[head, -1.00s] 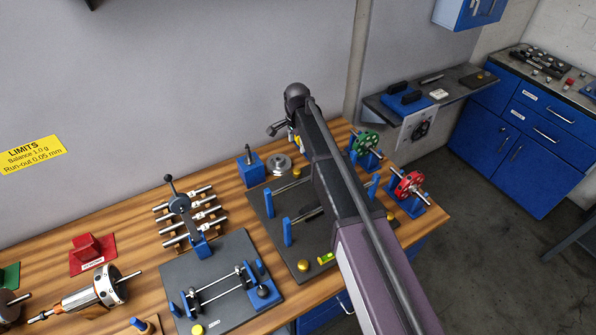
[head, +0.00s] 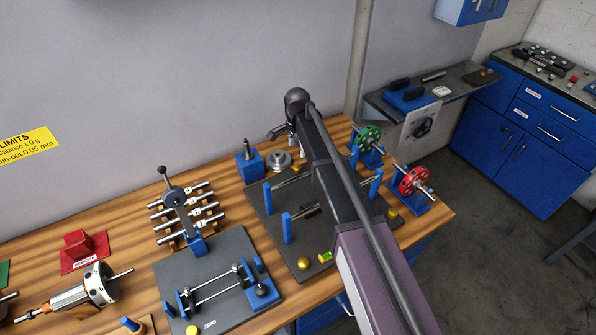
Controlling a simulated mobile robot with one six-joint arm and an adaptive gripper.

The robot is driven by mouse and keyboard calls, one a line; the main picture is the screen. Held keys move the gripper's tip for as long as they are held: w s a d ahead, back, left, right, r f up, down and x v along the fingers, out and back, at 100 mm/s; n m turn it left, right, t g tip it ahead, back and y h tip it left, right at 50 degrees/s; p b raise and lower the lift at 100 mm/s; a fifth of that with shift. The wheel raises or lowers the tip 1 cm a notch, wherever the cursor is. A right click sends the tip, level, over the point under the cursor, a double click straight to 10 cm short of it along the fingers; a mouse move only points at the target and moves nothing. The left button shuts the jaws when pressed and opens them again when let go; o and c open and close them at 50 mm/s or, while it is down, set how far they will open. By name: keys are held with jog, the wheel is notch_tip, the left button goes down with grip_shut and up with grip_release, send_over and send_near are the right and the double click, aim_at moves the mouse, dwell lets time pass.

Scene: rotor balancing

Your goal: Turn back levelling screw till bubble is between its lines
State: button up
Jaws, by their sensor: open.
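The dark balancing stand plate (head: 275,228) lies on the bench, with blue posts (head: 287,228) carrying rails. A small green-yellow bubble level (head: 326,257) sits near its front edge, beside my arm; its bubble and lines are too small to read. Brass knobs stand at the plate's front corner (head: 303,263) and right corner (head: 393,212), with another brass piece at the back (head: 296,168); I cannot tell which is the levelling screw. My gripper (head: 282,136) shows only in part past the far end of my arm, open and apart from the knobs. My arm hides the plate's middle.
Green (head: 368,138) and red (head: 414,181) rotors on stands are at the right. A blue block (head: 249,168) and a metal disc (head: 279,160) sit behind. Several shafts lie in a rack.

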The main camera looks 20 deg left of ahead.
aim_at(298, 167)
jog(key=shift+f+b, duration=4.25)
jog(key=shift+f, duration=0.3)
grip_shut()
jog(key=shift+d, duration=0.1)
